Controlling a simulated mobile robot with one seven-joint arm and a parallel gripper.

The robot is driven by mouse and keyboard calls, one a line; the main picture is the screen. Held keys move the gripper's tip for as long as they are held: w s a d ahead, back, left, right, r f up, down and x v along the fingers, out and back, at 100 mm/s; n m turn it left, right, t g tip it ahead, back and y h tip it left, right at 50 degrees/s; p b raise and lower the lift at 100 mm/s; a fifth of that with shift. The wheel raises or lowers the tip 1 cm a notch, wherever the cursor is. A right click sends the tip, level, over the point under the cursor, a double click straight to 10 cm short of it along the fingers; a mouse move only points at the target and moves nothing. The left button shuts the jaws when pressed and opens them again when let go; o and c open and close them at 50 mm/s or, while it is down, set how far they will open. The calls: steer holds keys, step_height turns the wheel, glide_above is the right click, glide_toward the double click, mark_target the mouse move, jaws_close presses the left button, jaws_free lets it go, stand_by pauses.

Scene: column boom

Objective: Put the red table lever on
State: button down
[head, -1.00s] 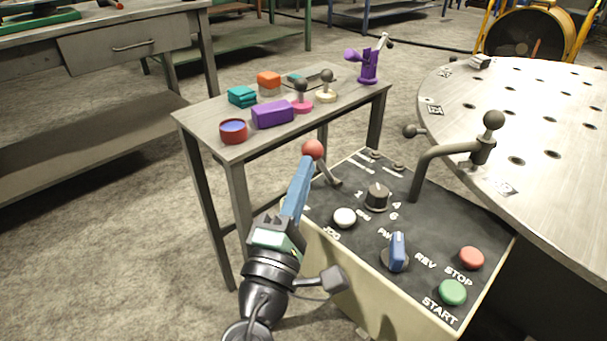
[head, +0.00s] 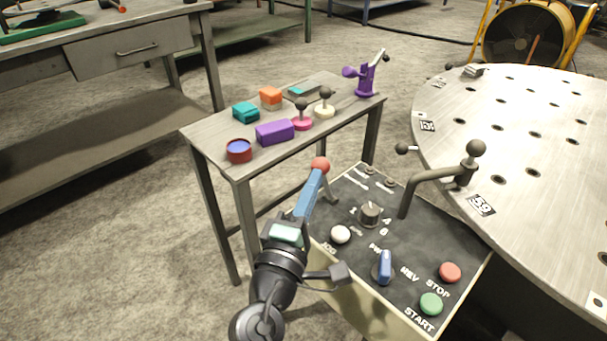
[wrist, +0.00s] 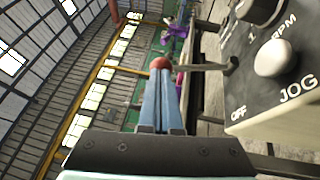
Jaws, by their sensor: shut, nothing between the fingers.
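The red-knobbed lever (head: 320,164) stands at the back left corner of the black control panel (head: 356,264). Its dark stem rises from the panel and leans up and left. My gripper (head: 315,181) is shut and empty, its blue fingers pointing up and away at the red ball. In the wrist view, the shut fingertips (wrist: 161,76) reach the lower side of the red ball (wrist: 160,64) and seem to touch it. The stem (wrist: 205,67) runs right from the ball to the panel. The markings beside the lever are too small to read.
A white JOG button (head: 340,234), a black dial (head: 370,213) and a blue switch (head: 385,266) sit near my gripper. A grey crank handle (head: 430,185) rises behind them by the round table (head: 540,150). A side table (head: 200,136) with several small objects stands behind left.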

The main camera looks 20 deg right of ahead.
steer(key=w+d+r+m+g+y+p, duration=0.1)
steer(key=d+p, duration=0.4)
steer(key=p, duration=0.7)
steer(key=w+d+r+m+g+y+p, duration=0.1)
steer(key=d+g+y+p, duration=0.3)
steer(key=p, duration=0.9)
steer(key=shift+w+d+r+m+y, duration=0.15)
steer(key=shift+w+d+m+y, duration=0.2)
steer(key=shift+w+m, duration=0.4)
steer(key=shift+d, duration=0.15)
steer(key=shift+s+r, duration=0.1)
steer(key=shift+r, duration=0.1)
